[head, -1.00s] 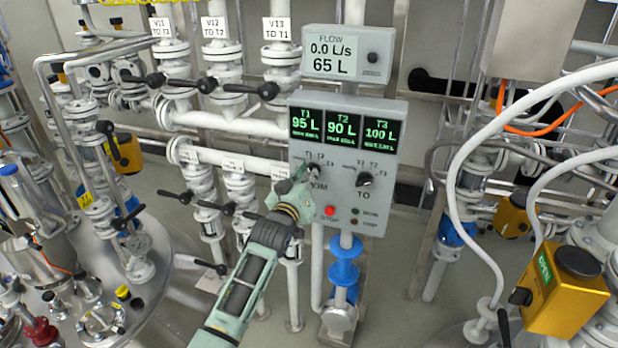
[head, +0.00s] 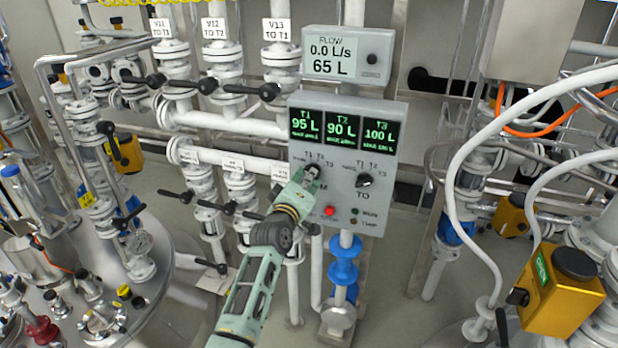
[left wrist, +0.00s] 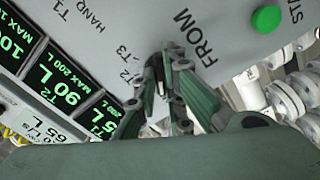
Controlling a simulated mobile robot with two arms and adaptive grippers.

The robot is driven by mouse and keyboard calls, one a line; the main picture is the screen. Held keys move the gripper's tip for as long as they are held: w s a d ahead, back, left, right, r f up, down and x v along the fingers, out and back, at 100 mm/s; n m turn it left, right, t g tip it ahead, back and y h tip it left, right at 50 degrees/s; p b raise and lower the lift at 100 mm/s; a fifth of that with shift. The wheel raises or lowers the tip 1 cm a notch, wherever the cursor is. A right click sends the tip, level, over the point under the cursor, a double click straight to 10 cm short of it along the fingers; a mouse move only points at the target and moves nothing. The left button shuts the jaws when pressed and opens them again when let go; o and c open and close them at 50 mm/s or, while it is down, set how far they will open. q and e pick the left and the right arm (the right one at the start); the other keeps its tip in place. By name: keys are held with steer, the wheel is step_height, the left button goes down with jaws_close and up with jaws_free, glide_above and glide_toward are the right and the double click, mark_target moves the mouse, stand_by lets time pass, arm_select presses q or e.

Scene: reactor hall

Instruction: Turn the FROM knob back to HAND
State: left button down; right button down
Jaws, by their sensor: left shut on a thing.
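The grey control panel (head: 385,195) carries the FROM knob, which sits at the left of the panel's lower face. My left gripper (head: 309,174) is shut on the FROM knob, with its fingers covering most of it in the head view. The left wrist view shows the fingers (left wrist: 166,78) closed around the dark knob, beside the printed FROM label. Which mark the knob points to cannot be told. The TO knob (head: 364,180) stands free to the right. My right gripper is not in view.
The red STOP button (head: 330,211) is just below right of the gripper. A green button (left wrist: 266,18) shows in the left wrist view. The flow display (head: 340,55) reads 0.0 L/s and 65 L. Valve handles (head: 222,207) and pipes stand close left of the arm.

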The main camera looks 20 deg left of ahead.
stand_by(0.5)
arm_select(q)
steer(key=c, duration=1.8)
jaws_free()
steer(key=shift+c, duration=0.2)
steer(key=shift+s, duration=0.15)
steer(key=s, duration=1.1)
steer(key=shift+s+a, duration=0.2)
steer(key=shift+s, duration=0.15)
